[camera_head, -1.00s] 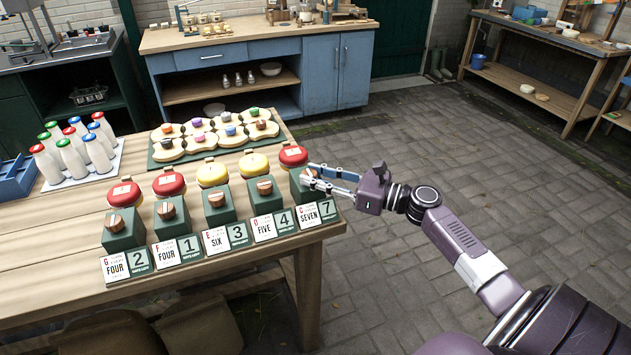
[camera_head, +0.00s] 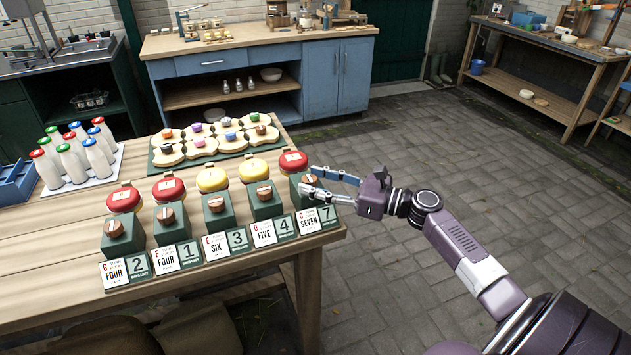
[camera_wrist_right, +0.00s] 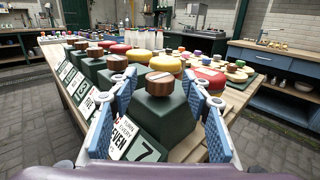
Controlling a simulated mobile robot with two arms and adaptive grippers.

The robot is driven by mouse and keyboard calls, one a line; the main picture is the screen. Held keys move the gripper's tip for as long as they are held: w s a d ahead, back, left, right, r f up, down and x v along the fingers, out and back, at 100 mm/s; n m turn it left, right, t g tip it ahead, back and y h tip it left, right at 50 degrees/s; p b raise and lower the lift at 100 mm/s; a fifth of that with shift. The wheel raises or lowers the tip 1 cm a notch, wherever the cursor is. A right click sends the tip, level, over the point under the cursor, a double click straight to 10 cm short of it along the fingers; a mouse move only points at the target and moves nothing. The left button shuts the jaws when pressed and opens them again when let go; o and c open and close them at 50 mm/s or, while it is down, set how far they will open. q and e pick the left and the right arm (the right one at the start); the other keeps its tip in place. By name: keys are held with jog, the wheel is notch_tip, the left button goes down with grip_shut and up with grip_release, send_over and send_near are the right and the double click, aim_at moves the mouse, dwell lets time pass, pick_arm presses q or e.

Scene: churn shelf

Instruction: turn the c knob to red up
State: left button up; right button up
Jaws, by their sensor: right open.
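The C knob (camera_head: 308,180) is a round brown wooden knob on the dark green box at the right end of the row. The card "C SEVEN" (camera_head: 312,221) stands in front, and a red-topped round piece (camera_head: 293,161) sits behind. In the right wrist view the knob (camera_wrist_right: 160,83) shows a pale slot line across its top. My right gripper (camera_head: 307,179) is open, with its two blue-grey fingers on either side of the knob. My left gripper is not in view.
Several similar boxes with knobs continue left, the nearest being the D box (camera_head: 265,204). A board of bread-like slices (camera_head: 166,157) lies behind them. White bottles (camera_head: 97,157) stand on a tray at the left. The floor right of the table is clear.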

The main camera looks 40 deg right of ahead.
jog(key=v, duration=1.2)
